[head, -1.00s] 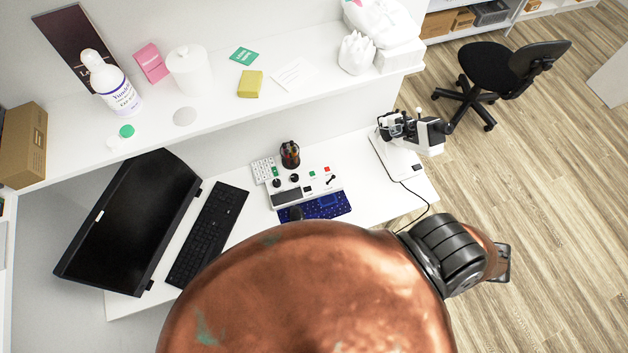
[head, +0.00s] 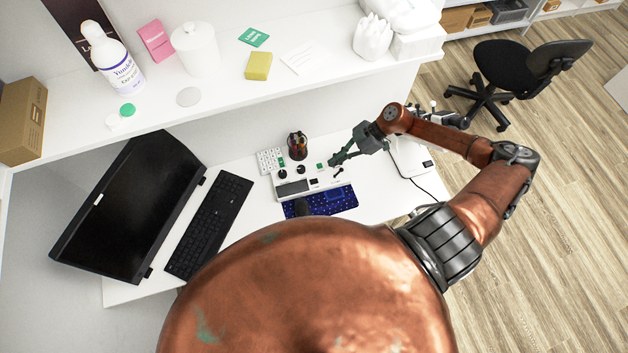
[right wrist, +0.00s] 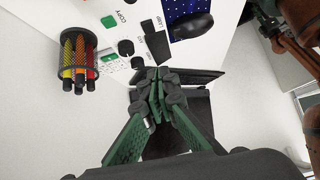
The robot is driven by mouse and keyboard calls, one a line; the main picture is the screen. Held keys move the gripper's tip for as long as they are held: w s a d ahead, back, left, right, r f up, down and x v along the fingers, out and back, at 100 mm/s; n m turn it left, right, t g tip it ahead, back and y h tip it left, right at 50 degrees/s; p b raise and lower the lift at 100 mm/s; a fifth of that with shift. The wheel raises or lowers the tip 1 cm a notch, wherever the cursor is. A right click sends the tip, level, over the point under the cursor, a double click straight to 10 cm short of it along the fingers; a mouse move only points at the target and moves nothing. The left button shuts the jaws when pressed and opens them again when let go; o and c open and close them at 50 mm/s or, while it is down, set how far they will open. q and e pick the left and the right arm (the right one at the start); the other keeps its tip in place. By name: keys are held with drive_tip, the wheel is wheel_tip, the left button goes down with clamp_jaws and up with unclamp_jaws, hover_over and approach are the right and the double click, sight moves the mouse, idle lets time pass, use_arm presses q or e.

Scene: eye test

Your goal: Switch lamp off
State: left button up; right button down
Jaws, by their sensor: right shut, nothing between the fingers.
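My left gripper is not in view.
A pencil cup (head: 297,146) stands behind the panel; a blue mat (head: 335,203) with a dark mouse lies in front. A keyboard (head: 209,225) and monitor (head: 125,207) are to the left. A white device (head: 408,158), partly behind my arm, stands right. A shelf (head: 215,103) overhangs the desk.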

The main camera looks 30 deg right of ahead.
drive_tip(key=p, duration=0.1)
hover_over(316, 183)
wheel_tip(316, 183, down, 7)
drive_tip(key=shift+r, duration=0.15)
wheel_tip(316, 183, down, 4)
drive_tip(key=shift+a+r, duration=0.1)
drive_tip(key=shift+r, duration=0.15)
drive_tip(key=shift+f, duration=0.45)
